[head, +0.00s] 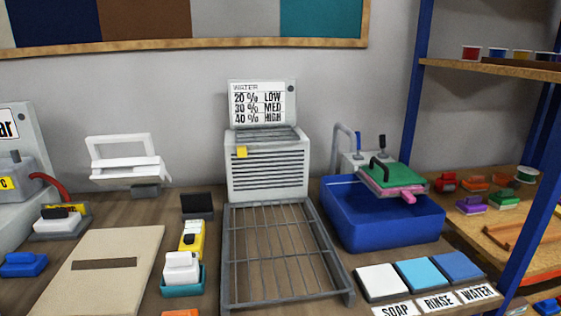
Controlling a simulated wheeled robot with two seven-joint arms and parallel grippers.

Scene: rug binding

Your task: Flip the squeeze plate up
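A green plate with a black arched handle (392,177) sits over the blue basin (385,230) at the right; it looks like the squeeze plate. It lies down, roughly flat and slightly tilted, over a pink layer (409,197) that sticks out at its front edge. What lies between the plate and the pink layer is hidden. Neither of my grippers shows in the head view.
A grey tap (343,145) stands behind the basin. A wire rack (280,250) lies left of it, before a vented white unit (266,175). White, light blue and blue pads (382,283) lie in front. A blue shelf post (415,85) rises behind right.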

